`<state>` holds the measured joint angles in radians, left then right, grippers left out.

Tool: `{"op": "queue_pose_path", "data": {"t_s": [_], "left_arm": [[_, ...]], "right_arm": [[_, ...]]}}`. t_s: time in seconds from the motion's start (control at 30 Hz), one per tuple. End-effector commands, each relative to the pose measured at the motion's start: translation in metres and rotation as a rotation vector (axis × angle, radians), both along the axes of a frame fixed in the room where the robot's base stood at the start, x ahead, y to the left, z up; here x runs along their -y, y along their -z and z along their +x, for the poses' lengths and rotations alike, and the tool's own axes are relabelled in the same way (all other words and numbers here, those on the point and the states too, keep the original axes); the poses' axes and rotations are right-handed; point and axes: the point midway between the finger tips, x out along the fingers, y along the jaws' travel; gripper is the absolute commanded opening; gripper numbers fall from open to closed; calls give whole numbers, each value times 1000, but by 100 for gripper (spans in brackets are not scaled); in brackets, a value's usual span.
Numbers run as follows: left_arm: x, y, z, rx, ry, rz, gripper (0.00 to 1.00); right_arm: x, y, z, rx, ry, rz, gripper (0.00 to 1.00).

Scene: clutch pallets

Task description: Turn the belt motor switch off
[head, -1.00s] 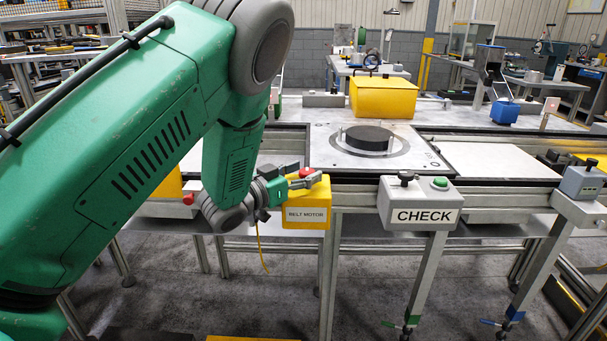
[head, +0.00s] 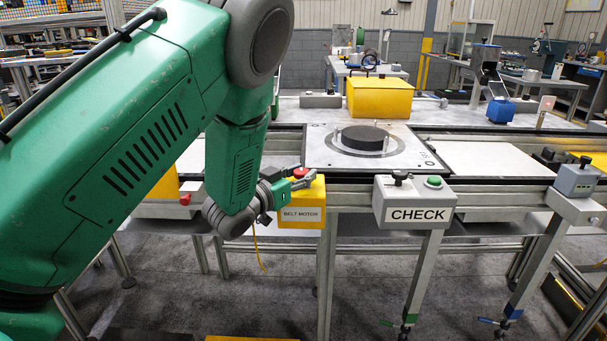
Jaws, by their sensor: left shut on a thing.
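The yellow belt motor box (head: 302,215) hangs on the front rail of the conveyor, with a "BELT MOTOR" label on its face. A red button (head: 300,172) shows on its top. My left gripper (head: 303,182) is at the top of this box, in front of the red button, its fingers pointing right. It is shut on the belt motor switch, which the fingers mostly hide. I cannot make out which way the switch is turned. My right gripper is out of view.
A grey CHECK box (head: 415,203) with a black knob and green button is right of the belt motor box. Behind, a pallet (head: 318,158) carries a dark disc (head: 362,137). A yellow case (head: 379,98) stands farther back. A grey switch box (head: 580,180) is far right.

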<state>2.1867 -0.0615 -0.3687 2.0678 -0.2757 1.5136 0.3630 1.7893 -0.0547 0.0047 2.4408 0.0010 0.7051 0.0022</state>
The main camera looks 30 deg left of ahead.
Motion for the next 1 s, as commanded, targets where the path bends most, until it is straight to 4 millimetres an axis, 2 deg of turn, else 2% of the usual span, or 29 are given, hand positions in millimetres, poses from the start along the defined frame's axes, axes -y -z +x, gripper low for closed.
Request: {"op": "queue_pose_path", "data": {"t_s": [1.0], "left_arm": [[2, -4, 2, 9, -933, 0, 0]], "right_arm": [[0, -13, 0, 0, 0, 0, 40]]}}
